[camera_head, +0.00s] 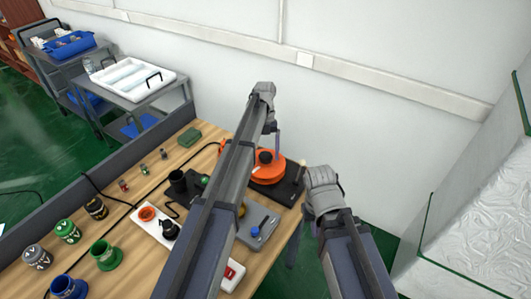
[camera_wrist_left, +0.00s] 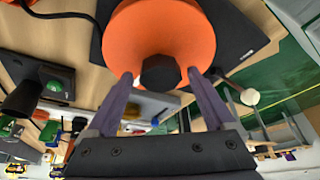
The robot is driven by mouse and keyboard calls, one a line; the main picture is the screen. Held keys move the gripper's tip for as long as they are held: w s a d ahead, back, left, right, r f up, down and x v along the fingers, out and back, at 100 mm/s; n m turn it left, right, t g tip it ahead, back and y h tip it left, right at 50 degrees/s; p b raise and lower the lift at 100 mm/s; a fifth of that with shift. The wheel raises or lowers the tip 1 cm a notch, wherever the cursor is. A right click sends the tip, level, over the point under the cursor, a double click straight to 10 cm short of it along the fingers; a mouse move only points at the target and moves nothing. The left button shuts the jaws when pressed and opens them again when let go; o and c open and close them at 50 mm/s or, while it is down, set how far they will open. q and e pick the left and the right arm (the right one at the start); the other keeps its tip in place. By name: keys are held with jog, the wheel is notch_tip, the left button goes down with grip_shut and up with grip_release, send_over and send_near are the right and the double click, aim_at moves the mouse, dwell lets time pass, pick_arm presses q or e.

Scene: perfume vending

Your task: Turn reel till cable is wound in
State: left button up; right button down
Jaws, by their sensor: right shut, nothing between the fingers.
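The orange reel (camera_head: 270,174) lies on a black base (camera_head: 292,190) near the table's right edge. In the left wrist view the reel (camera_wrist_left: 125,45) fills the top middle, with the knob (camera_wrist_left: 160,74) in front of the fingers. My left gripper (camera_wrist_left: 163,88) is open, one finger on each side of the knob; contact is not clear. In the head view its fingers (camera_head: 277,145) point down by the reel, partly behind my arm. A black cable (camera_wrist_left: 55,14) runs left. My right gripper (camera_head: 292,250) is shut and empty right of the table.
A grey-blue device (camera_head: 258,226), a white tray (camera_head: 150,228) and several green, black and blue cups crowd the table. A white wall is behind; a glass-sided box (camera_head: 470,220) stands right.

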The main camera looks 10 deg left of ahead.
pick_arm(q)
jog(key=shift+o, duration=0.2)
jog(key=p+v, duration=0.7)
jog(key=shift+r, duration=0.35)
jog(key=shift+w, duration=0.15)
